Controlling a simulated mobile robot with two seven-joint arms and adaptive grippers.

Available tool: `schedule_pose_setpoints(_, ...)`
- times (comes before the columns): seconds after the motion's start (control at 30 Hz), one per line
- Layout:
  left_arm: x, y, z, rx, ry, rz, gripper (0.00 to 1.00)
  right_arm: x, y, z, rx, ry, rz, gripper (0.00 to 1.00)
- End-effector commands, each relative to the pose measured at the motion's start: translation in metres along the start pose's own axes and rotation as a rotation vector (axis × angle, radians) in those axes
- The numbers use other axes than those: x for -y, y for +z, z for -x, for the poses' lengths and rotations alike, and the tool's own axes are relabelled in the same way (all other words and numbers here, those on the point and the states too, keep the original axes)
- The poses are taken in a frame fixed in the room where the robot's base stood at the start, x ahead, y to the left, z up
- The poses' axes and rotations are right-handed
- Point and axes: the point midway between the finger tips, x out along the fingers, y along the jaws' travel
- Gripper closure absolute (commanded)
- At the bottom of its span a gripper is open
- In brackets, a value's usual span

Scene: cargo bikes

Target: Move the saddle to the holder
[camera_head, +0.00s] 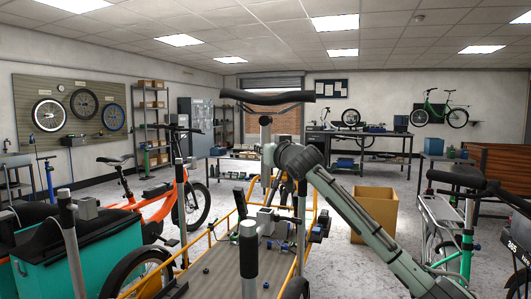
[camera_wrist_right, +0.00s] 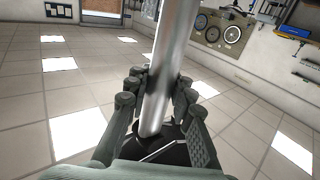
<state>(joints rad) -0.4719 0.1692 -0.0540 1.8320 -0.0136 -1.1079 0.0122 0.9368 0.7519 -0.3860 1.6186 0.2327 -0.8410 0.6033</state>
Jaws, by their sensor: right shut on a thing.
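My right gripper (camera_head: 267,152) is raised near the middle of the head view and shut on the saddle's post. The black saddle (camera_head: 265,98) is above it, roughly level, with its silver post pointing down. In the right wrist view, my right gripper's fingers (camera_wrist_right: 155,97) close around the metal post (camera_wrist_right: 172,60); a dark part of the saddle (camera_wrist_right: 172,152) shows close to the palm. My left gripper is not in view.
A cargo bike with a wooden deck (camera_head: 215,272) and orange rails fills the front middle. An orange bike (camera_head: 150,205) and a teal box (camera_head: 88,255) stand left. A cardboard box (camera_head: 374,215) is behind my right arm. Another saddle (camera_head: 455,178) is on the right.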

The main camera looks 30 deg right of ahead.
Motion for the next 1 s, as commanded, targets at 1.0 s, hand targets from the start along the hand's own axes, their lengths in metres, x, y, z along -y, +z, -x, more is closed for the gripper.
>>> schedule_pose_setpoints(1.0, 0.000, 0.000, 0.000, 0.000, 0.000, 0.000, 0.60, 0.000, -0.042, 0.001, -0.008, -0.001, -0.001, 1.00)
